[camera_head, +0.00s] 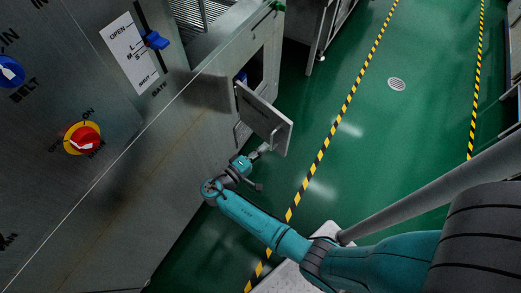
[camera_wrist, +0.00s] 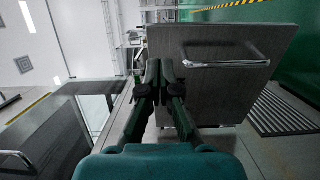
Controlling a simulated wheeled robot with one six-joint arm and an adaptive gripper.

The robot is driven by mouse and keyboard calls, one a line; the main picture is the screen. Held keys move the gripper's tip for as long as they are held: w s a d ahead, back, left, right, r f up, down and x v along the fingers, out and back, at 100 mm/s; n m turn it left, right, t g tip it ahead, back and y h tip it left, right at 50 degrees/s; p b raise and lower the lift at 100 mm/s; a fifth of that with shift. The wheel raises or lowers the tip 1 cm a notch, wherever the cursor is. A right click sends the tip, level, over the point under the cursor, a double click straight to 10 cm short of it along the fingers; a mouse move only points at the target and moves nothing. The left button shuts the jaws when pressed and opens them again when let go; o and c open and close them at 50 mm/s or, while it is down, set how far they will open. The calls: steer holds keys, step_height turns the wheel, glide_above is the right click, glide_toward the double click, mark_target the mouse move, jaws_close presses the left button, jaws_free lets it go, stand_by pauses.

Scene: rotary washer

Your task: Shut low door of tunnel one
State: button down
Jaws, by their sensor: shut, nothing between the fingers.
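The low door (camera_head: 264,118) is a grey metal panel on the side of the washer and stands swung open from its opening (camera_head: 253,72). In the wrist view the door (camera_wrist: 222,85) fills the right half and carries a metal bar handle (camera_wrist: 226,63). My gripper (camera_head: 265,148) is at the lower edge of the door in the head view. In the wrist view my gripper (camera_wrist: 160,66) is shut and empty, with its fingertips in front of the door's left part, left of the handle. I cannot tell whether they touch the panel.
A second grey door with a handle (camera_wrist: 17,158) shows at lower left. The green floor (camera_head: 350,150) to the right is clear.

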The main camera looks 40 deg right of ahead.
mark_target(288, 127)
steer(key=d, duration=0.7)
steer(key=w+d, duration=0.1)
steer(key=d, duration=0.2)
steer(key=shift+d, duration=0.2)
